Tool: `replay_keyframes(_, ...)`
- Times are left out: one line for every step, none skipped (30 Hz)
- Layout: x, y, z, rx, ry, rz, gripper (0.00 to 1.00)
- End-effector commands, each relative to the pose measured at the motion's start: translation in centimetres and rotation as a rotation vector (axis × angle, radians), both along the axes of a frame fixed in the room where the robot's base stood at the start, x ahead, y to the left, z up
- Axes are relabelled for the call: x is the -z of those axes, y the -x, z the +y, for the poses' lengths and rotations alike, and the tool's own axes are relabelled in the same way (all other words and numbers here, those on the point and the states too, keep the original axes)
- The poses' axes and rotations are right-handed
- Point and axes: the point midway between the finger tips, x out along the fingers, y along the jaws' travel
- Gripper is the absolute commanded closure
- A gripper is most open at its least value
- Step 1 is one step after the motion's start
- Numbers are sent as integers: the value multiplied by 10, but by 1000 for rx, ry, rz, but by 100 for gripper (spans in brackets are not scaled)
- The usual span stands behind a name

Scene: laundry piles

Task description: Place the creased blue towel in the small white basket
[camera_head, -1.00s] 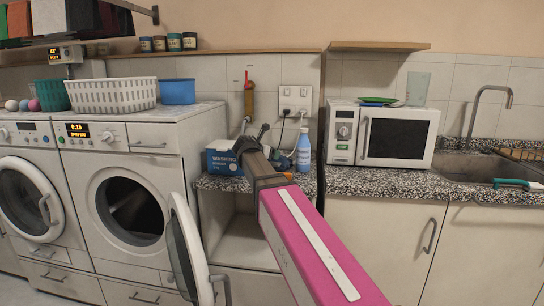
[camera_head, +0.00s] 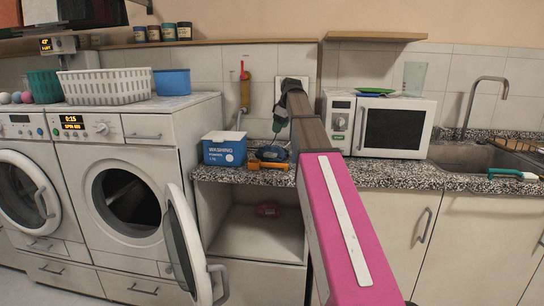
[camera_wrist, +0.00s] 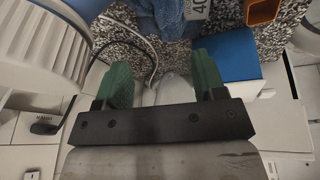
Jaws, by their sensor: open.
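A small blue bundle (camera_head: 270,153), which looks like the creased towel, lies on the speckled counter beside an orange item. In the wrist view, creased blue cloth (camera_wrist: 170,14) shows at the top edge, beyond my fingertips and apart from them. The white slatted basket (camera_head: 107,87) stands on the washing machine at the left. My gripper (camera_head: 281,112) is above the counter, near the wall; its fingers are hard to make out in the head view. In the wrist view, its green fingers (camera_wrist: 163,80) are spread with nothing held between them.
A blue washing powder box (camera_head: 224,150) stands left of the bundle. A microwave (camera_head: 392,127) stands to the right, partly behind my arm. A blue bin (camera_head: 173,83) sits beside the basket. The washer's round door (camera_head: 184,245) hangs open.

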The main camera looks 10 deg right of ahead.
Motion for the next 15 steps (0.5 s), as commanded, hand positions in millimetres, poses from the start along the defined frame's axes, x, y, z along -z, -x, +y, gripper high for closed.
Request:
replay_keyframes(-9,-2,-4,25,-46,15,36)
replay_keyframes(-12,-1,-4,36,-69,23,36)
replay_keyframes(-15,-1,-4,48,-93,33,36)
replay_keyframes(-17,0,-4,53,-106,38,36)
replay_keyframes(-18,0,-4,58,-115,43,36)
replay_keyframes(-18,0,-4,62,-125,46,36)
replay_keyframes(-17,0,-3,63,-128,48,36)
replay_keyframes(-15,0,-2,64,-129,48,36)
replay_keyframes(-12,-1,-1,64,-129,48,36)
replay_keyframes(-9,-1,0,64,-129,48,36)
replay_keyframes(-5,-2,1,63,-128,49,36)
replay_keyframes(0,-3,2,63,-128,50,36)
replay_keyframes(5,-4,4,63,-128,50,36)
replay_keyframes(9,-5,5,63,-127,49,36)
replay_keyframes(15,-7,7,63,-127,49,36)
